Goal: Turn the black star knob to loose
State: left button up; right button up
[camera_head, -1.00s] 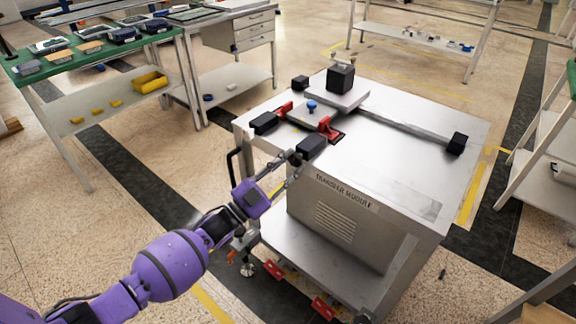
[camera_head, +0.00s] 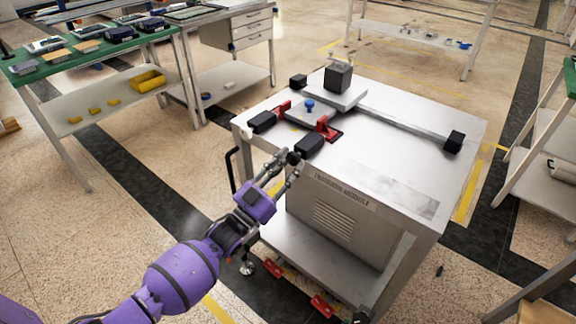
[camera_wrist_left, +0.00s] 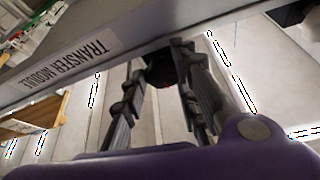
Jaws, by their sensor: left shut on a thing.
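The black star knob (camera_head: 294,158) is a small dark knob at the near edge of the steel transfer module (camera_head: 420,150). My left gripper (camera_head: 288,163) reaches it from the lower left, with its fingertips on either side of the knob, shut on it. In the left wrist view the knob (camera_wrist_left: 160,72) is a dark round shape between the two ribbed fingers, below the module's labelled edge. Its lobes are too dark to make out. My right gripper is not in view.
Red clamps (camera_head: 322,126) with black blocks (camera_head: 310,145) and a blue knob (camera_head: 309,104) sit on the module top near my fingers. A black bent handle (camera_head: 233,170) stands left of the module. A green-topped bench (camera_head: 75,60) stands at the back left.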

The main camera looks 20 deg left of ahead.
pick_arm(q)
jog(key=shift+s+d+f, duration=0.15)
jog(key=shift+d+f, duration=0.1)
jog(key=shift+d, duration=0.05)
jog(key=o, duration=1)
jog(key=shift+r, duration=0.1)
jog(key=v, duration=1.2)
